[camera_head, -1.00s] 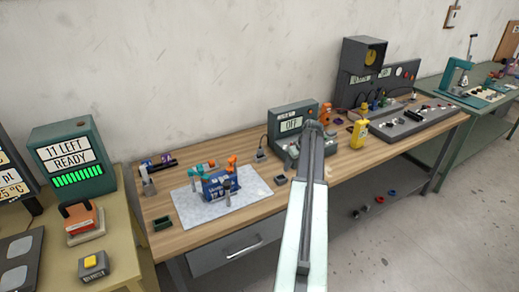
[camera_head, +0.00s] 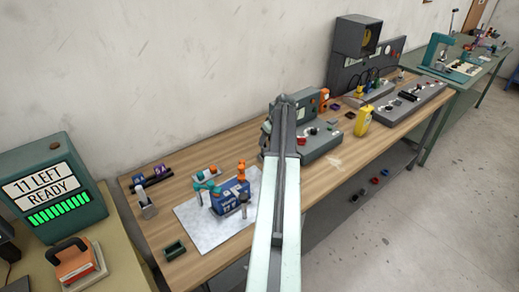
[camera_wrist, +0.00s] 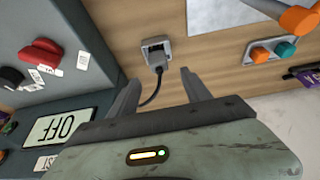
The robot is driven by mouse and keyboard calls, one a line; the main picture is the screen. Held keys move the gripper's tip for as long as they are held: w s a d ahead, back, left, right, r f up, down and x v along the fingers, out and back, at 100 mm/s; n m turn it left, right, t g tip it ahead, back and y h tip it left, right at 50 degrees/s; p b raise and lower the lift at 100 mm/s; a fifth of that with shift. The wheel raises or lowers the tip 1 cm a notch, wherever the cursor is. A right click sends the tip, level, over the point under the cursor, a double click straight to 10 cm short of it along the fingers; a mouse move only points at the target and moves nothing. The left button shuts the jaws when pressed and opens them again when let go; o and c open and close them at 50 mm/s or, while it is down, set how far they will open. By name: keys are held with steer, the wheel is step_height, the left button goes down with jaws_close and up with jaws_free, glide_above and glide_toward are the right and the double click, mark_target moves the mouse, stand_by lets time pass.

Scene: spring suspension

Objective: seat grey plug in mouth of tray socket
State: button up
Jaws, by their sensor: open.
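In the wrist view a dark grey plug (camera_wrist: 157,61) with a black cable lies at the mouth of a light grey square socket (camera_wrist: 166,42) on the wooden bench. I cannot tell how deep the plug sits. My gripper (camera_wrist: 160,78) is open, its two dark fingers apart on either side of the cable and just short of the plug in the picture. No contact shows. The cable curves down and left behind my gripper. In the head view my arm hides the plug, the socket and my fingertips.
A grey unit with an OFF display (camera_wrist: 60,125) and a red knob (camera_wrist: 42,53) stands close left of my gripper in the wrist view. A pale mat (camera_head: 190,232) carries a blue block (camera_head: 229,201). A yellow meter (camera_head: 363,121) stands right. Bare wood surrounds the socket.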

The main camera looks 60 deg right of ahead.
mark_target(266, 146)
steer(key=shift+s+b+x, duration=0.15)
steer(key=shift+b+x, duration=0.7)
steer(key=shift+s+b+x, duration=0.15)
steer(key=shift+b+x, duration=0.65)
steer(key=shift+b, duration=0.05)
steer(key=b+x, duration=0.4)
steer(key=shift+w+f, duration=0.1)
steer(key=shift+f, duration=0.3)
steer(key=shift+r, duration=0.2)
jaws_close()
